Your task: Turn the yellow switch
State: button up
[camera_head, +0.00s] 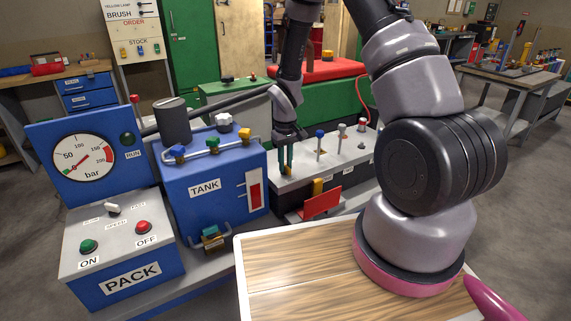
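My gripper (287,160) reaches down from the upper middle to the left end of a grey-topped switch box (330,167). Its two thin fingers point down close together, and whether they are shut on something cannot be told. A little yellow shows low at the fingers, which could be the yellow switch; the fingers hide most of it. To the right on the same top stand a blue-tipped lever (320,134) and a grey-tipped lever (342,129). A yellow piece (318,187) sits at the box front, by a red plate (320,204).
Left of my gripper stands a blue TANK box (212,188) with a pipe and a yellow valve knob (244,134) on top. Further left is a blue PACK box (125,260) with a gauge (83,158). A red-topped green bench (318,70) is behind.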

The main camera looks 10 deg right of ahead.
jog(key=shift+o, duration=0.9)
notch_tip(320, 180, up, 11)
jog(key=shift+f, duration=0.1)
jog(key=s+d+r+m+t, duration=0.2)
jog(key=s+r, duration=0.1)
jog(key=r, duration=0.6)
jog(key=s+d+r+m+t, duration=0.1)
jog(key=s+d+r, duration=0.15)
jog(key=r, duration=0.75)
jog(key=s+d+r+m+t+y, duration=0.1)
jog(key=s+r+m+t, duration=0.3)
jog(key=s+r, duration=0.8)
jog(key=s+y, duration=0.1)
jog(key=s, duration=0.3)
jog(key=shift+s+d+r+m, duration=0.2)
jog(key=shift+d+r+m, duration=0.1)
jog(key=shift+d, duration=0.1)
